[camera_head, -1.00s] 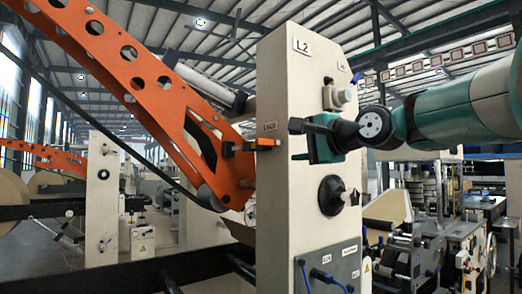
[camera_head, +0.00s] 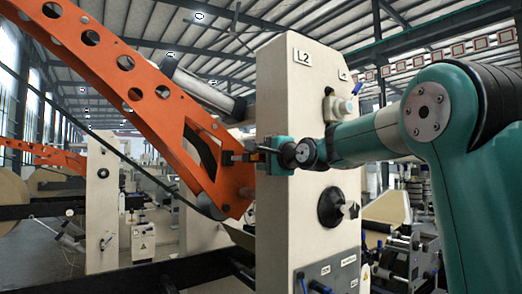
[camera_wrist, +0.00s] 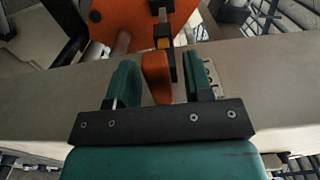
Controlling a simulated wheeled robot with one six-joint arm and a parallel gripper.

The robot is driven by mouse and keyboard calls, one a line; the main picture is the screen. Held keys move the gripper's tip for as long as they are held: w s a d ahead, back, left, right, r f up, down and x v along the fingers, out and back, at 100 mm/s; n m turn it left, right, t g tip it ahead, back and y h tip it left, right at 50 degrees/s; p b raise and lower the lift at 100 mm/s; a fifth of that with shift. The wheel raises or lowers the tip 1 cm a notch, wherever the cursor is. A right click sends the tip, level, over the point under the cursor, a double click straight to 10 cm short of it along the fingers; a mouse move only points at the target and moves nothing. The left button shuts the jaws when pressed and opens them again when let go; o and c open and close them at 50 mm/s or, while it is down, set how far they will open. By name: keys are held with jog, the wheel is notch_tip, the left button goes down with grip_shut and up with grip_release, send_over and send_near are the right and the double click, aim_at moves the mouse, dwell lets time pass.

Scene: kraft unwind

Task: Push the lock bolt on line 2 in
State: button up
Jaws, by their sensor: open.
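The lock bolt of line 2 sits on the side of the cream post (camera_head: 298,225) marked L2. In the wrist view its orange handle (camera_wrist: 157,76) stands between the two fingers of my gripper (camera_wrist: 160,72), with a visible gap to the right finger. Whether the left finger touches it I cannot tell.
The perforated orange swing arm (camera_head: 150,95) slants down beside the post. A black knob (camera_head: 333,208) and a panel with blue levers (camera_head: 330,272) are on the post's front below my arm.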

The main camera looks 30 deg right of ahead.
jog(key=shift+w, duration=0.75)
grip_shut()
jog(key=w+p, duration=0.2)
jog(key=w, duration=0.2)
jog(key=shift+a+r, duration=0.1)
grip_release()
jog(key=shift+w, duration=0.25)
jog(key=shift+s, duration=0.1)
